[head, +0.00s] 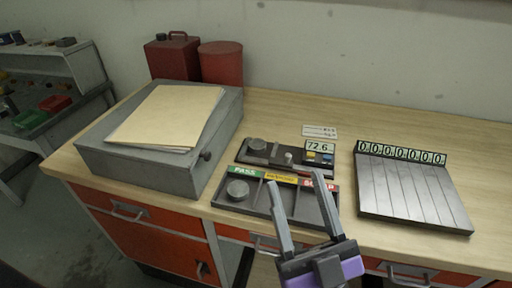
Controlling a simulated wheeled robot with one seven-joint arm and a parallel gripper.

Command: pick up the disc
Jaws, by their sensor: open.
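A small grey metal disc (238,189) lies in the left compartment of the dark sorting tray (289,218), under the green PASS label. A second round grey piece (257,145) sits on the left of the scale (286,156) behind the tray; I cannot tell whether it is a loose disc or the scale's pan. My gripper (294,179) is open, its two long grey fingers pointing away from me over the tray. It is to the right of the disc in the tray, apart from it, with nothing visible between the fingers. The gripper partly hides the tray's right side.
The scale's display reads 72.6, and a white card (320,131) lies behind it. A grooved metal plate (411,195) with number tags is at right. A grey box (160,165) bearing folders (166,115) stands at left, before a red can (172,58) and red cylinder (221,65).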

